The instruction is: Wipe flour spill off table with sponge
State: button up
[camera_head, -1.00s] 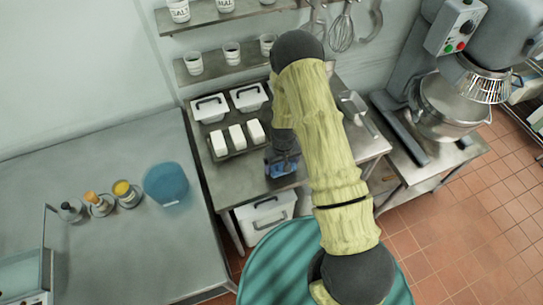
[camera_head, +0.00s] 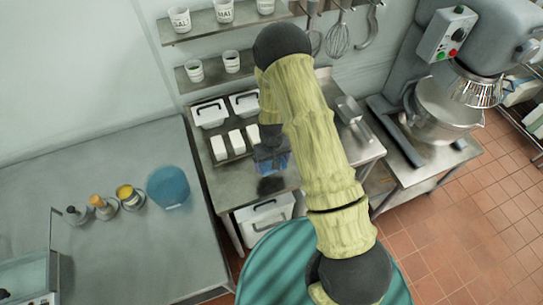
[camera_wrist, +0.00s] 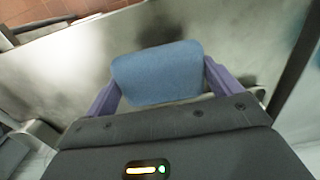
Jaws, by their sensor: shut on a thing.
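My gripper (camera_head: 270,152) is over the steel table in the middle, in front of the white blocks. It is shut on a blue sponge (camera_head: 276,163), partly hidden by my arm and gripper. In the wrist view my gripper (camera_wrist: 163,86) has its two purple fingers on either side of the sponge (camera_wrist: 157,70). The steel table (camera_head: 232,190) has a dark shadow just below the sponge in the head view. In the wrist view its surface is pale with dark smudges. I cannot make out a distinct flour spill.
White lidded containers (camera_head: 210,113) and several white blocks (camera_head: 218,147) stand at the table's left and back. A mixer (camera_head: 440,100) stands to the right. The left counter (camera_head: 120,240) holds small jars and a blue round thing (camera_head: 168,187). Shelves with cups are behind.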

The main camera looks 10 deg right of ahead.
jog(key=shift+w+r+p, duration=0.1)
jog(key=shift+r+p, duration=0.25)
jog(key=shift+r, duration=0.5)
